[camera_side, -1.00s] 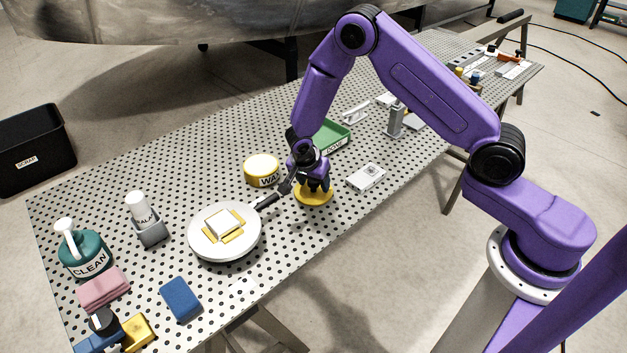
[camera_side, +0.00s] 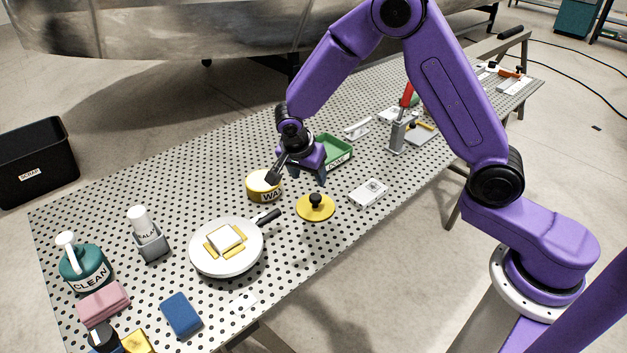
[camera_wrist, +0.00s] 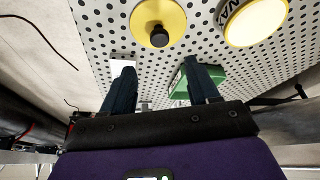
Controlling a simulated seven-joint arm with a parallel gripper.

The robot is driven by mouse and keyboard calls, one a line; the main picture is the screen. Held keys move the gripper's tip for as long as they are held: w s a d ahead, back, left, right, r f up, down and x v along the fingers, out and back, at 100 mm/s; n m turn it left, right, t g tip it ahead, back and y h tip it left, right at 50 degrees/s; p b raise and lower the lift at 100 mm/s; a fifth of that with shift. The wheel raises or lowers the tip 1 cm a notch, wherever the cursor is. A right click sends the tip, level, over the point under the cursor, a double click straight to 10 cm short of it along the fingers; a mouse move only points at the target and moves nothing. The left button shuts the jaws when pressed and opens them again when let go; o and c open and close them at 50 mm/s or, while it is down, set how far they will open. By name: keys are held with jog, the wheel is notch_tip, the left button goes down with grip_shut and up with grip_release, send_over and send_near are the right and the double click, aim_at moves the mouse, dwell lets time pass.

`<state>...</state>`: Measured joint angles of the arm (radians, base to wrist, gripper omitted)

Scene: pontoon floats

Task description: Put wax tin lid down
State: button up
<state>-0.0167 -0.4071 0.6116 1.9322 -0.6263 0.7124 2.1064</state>
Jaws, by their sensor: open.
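The wax tin lid (camera_side: 315,209) is a yellow disc with a black knob, lying flat on the perforated table. It also shows in the wrist view (camera_wrist: 172,17), beyond my fingers. The wax tin (camera_side: 263,187) is a yellow, open-topped tin to the left of the lid, with pale wax inside; it shows in the wrist view (camera_wrist: 256,22) too. My gripper (camera_side: 308,178) is open and empty, above the lid and apart from it. Its two dark fingers (camera_wrist: 162,85) stand wide apart in the wrist view.
A pan (camera_side: 226,262) with a white block and yellow pieces is left of the lid. A green tray (camera_side: 338,158) stands behind my gripper. A white card-like item (camera_side: 368,192) lies right of the lid. A grey stand with a red handle (camera_side: 398,134) is farther right.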

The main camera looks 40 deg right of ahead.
jog(key=shift+s+a+r, duration=0.1)
jog(key=shift+r, duration=0.15)
jog(key=s+a+r+n+y, duration=0.2)
jog(key=s+r+n, duration=0.6)
jog(key=s+n, duration=0.45)
jog(key=s+d+r+n+y, duration=0.1)
jog(key=s+d+n, duration=0.1)
jog(key=s+n, duration=0.5)
jog(key=s+d+r+n+g+y, duration=0.1)
jog(key=s+n, duration=0.5)
jog(key=s, duration=0.7)
jog(key=shift+s+d+r+n+g+y, duration=0.15)
jog(key=shift+d+r+n+g+y, duration=0.2)
jog(key=shift+d+r, duration=0.5)
